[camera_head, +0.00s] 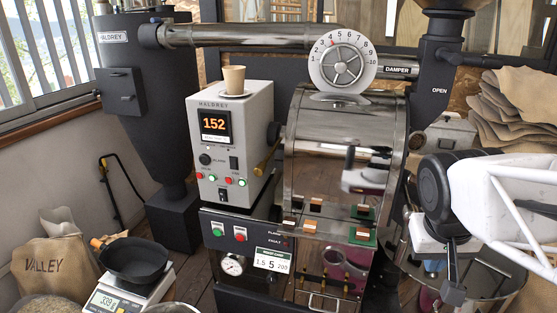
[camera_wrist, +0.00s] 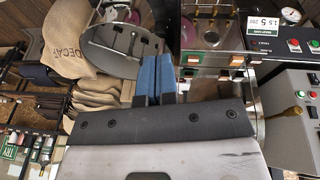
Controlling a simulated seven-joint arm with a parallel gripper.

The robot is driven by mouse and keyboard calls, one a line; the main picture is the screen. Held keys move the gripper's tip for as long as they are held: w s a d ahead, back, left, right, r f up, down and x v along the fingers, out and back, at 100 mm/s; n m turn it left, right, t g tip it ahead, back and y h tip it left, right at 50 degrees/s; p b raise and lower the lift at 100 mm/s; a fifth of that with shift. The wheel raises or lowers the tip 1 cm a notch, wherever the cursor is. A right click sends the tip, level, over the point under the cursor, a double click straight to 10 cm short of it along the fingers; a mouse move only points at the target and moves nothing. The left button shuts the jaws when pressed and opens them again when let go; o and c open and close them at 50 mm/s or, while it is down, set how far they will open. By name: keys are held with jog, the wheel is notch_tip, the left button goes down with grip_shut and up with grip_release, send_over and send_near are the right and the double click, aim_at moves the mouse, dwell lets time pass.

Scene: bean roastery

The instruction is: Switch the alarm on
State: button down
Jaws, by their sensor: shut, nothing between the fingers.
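The grey control box (camera_head: 258,108) stands at the centre left in the head view, with an orange 152 display (camera_head: 215,126). The labels are too small to tell surely which one is the alarm. Part of this box (camera_wrist: 287,130) shows at the right of the wrist view. My gripper (camera_head: 434,266) is at the right, well away from the box; its blue fingers (camera_wrist: 156,76) are together and empty in the wrist view.
The steel roaster drum (camera_head: 325,150) lies between the control box and my arm. A brass handle (camera_head: 266,158) juts out beside the box. A paper cup (camera_head: 233,79) stands on top of it. A scale (camera_head: 128,297) with a black pan (camera_head: 135,260) is at lower left.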

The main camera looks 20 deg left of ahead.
aim_at(233, 164)
jog(key=w+a+n+t+h, duration=0.1)
jog(key=w+a+n, duration=0.1)
jog(key=w+a, duration=0.8)
jog(key=w+a+n+t, duration=0.1)
jog(key=w+a+n, duration=0.2)
jog(key=w+a, duration=0.75)
jog(key=a+f+n+t, duration=0.1)
jog(key=a+f, duration=0.2)
jog(key=a, duration=1.2)
jog(key=a+f+n+t, duration=0.1)
jog(key=a+f, duration=0.3)
jog(key=a, duration=1.2)
jog(key=shift+w+a+n+t, duration=0.15)
jog(key=shift+w+n+t, duration=0.2)
jog(key=shift+n, duration=0.45)
jog(key=w+f, duration=0.1)
jog(key=w, duration=0.7)
jog(key=shift+w, duration=0.3)
jog(key=shift+w+f, duration=0.15)
jog(key=shift+w, duration=0.5)
jog(key=shift+s, duration=0.1)
